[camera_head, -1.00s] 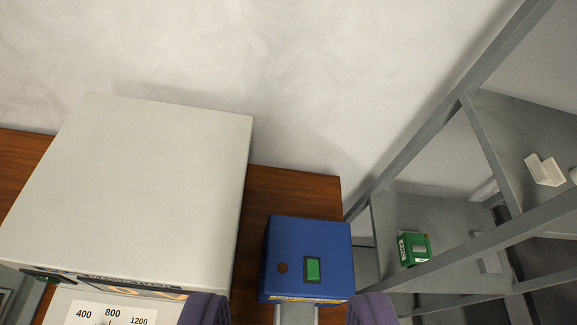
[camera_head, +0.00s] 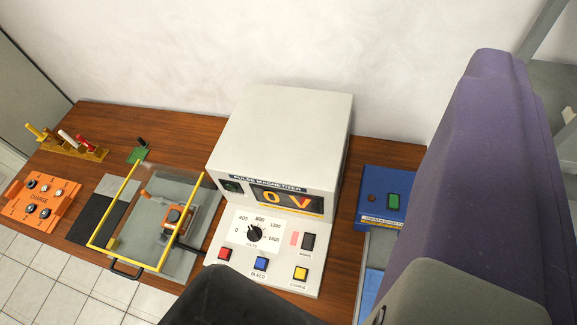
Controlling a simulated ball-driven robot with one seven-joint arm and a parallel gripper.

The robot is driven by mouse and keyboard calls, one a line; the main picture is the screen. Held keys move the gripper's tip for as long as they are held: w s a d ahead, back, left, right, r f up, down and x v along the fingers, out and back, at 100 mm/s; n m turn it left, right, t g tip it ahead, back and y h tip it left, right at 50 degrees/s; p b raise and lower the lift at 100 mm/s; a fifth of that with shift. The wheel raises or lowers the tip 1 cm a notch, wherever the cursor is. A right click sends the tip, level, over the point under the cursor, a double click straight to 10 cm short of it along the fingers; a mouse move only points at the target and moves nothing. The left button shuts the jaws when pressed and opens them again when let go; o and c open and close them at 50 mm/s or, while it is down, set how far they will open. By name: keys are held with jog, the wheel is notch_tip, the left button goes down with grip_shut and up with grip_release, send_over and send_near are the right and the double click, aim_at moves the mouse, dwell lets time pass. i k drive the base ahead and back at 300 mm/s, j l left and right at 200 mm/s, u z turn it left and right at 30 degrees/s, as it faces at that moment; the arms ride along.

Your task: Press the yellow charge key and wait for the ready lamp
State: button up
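The yellow charge key (camera_head: 300,273) is at the lower right of the sloping panel of the grey pulse magnetizer (camera_head: 282,130). Its label reads CHARGE and nothing touches it. The magnetizer's display (camera_head: 285,200) shows 0 V in lit orange characters. I cannot make out a lamp labelled ready. A pale pink patch (camera_head: 294,239) sits beside a dark switch (camera_head: 309,242) on the panel. My gripper's fingertips do not show; large purple and dark grey parts of my arm cover the right and lower middle of the picture.
On the panel are a dial (camera_head: 255,233), a red key (camera_head: 224,254) and a blue key (camera_head: 260,263). Left of it stand a yellow-framed fixture (camera_head: 113,207) and an orange box (camera_head: 44,199). A blue box (camera_head: 385,182) stands on the right, partly hidden by my arm.

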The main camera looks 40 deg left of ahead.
aim_at(301, 273)
jog(key=k+j, duration=0.85)
jog(key=k, duration=0.2)
